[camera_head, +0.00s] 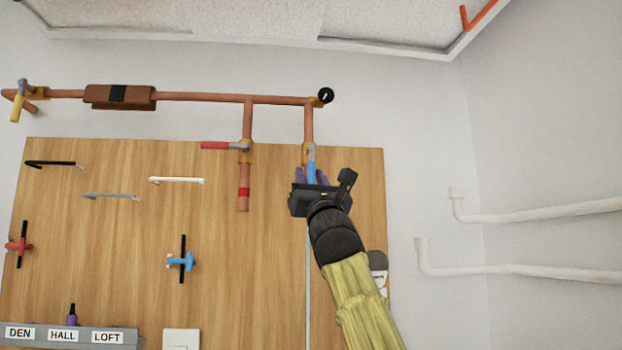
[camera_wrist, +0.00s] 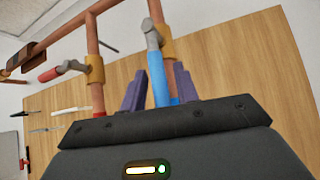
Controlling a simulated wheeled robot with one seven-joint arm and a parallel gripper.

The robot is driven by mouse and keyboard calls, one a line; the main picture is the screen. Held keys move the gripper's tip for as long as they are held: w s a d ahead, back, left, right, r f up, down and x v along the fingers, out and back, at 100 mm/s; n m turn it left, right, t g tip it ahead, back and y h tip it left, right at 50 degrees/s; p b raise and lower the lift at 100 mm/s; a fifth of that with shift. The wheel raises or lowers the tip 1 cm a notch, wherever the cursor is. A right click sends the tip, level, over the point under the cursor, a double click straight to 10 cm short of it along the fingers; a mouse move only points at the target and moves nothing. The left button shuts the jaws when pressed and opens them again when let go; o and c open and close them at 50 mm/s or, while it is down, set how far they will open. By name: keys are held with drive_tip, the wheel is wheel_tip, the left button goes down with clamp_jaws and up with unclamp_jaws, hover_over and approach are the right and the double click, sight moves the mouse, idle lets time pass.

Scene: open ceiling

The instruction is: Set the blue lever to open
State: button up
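The blue lever (camera_head: 311,170) hangs from a grey stem on a brass valve of the right vertical copper pipe (camera_head: 309,125), in line with that pipe. In the wrist view the blue lever (camera_wrist: 158,78) runs down between the two purple fingers of my gripper (camera_wrist: 159,77). A gap shows on each side of it, so the fingers are open around it, apart from it as far as I can see. In the head view my gripper (camera_head: 311,174) is at the lever's lower part, and its black body hides the lever's lower end.
A red lever (camera_head: 215,145) points left on the neighbouring pipe. A yellow lever (camera_head: 16,108) is at far left. White pipes (camera_head: 540,215) run along the right wall.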

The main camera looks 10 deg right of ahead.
drive_tip(key=shift+o, duration=0.3)
drive_tip(key=shift+s+f, duration=0.1)
drive_tip(key=b+v, duration=1.7)
drive_tip(key=b, duration=0.1)
drive_tip(key=shift+b, duration=0.4)
drive_tip(key=shift+d+f, duration=0.1)
